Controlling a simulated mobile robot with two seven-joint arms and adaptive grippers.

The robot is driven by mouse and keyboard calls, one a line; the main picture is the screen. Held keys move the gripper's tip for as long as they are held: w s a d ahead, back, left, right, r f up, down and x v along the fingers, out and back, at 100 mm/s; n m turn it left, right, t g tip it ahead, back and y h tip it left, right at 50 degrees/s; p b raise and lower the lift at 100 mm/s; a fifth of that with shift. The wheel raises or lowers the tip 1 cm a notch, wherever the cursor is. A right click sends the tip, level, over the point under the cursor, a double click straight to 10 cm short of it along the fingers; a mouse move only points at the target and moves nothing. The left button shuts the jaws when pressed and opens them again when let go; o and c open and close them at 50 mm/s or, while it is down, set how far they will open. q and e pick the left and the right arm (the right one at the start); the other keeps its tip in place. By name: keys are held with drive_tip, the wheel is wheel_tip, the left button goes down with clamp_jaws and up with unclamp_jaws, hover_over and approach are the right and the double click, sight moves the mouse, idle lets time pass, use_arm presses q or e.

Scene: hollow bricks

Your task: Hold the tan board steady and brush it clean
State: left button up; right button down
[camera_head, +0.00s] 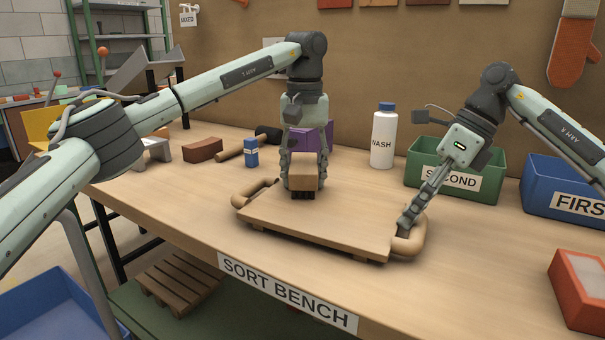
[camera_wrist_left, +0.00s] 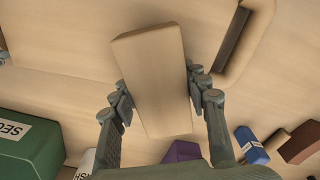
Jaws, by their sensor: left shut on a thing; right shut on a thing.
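The tan board (camera_head: 330,222) lies on the bench, with a rounded handle at each end. Its left handle (camera_head: 250,194) is free. My right gripper (camera_head: 405,226) is shut on the right handle (camera_head: 412,243). My left gripper (camera_head: 303,178) is shut on a brush with a tan wooden block (camera_head: 304,166) and dark bristles (camera_head: 303,194), over the back left part of the board. The block also shows between the fingers in the left wrist view (camera_wrist_left: 155,80). I cannot tell whether the bristles touch the board.
A white wash bottle (camera_head: 383,140), green SECOND bin (camera_head: 455,185) and blue FIRST bin (camera_head: 565,190) stand behind and right. A brown brick (camera_head: 203,150), hammer (camera_head: 240,147), blue box (camera_head: 251,153) and purple block (camera_head: 315,138) lie behind the board. A red block (camera_head: 578,290) sits front right.

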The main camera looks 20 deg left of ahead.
use_arm(q)
drive_tip(key=shift+r, duration=3)
use_arm(e)
drive_tip(key=shift+s+f, duration=0.1)
drive_tip(key=shift+f, duration=0.3)
use_arm(q)
drive_tip(key=shift+r, duration=1.5)
use_arm(e)
drive_tip(key=c, duration=0.7)
unclamp_jaws()
drive_tip(key=shift+r, duration=0.1)
drive_tip(key=v, duration=1.2)
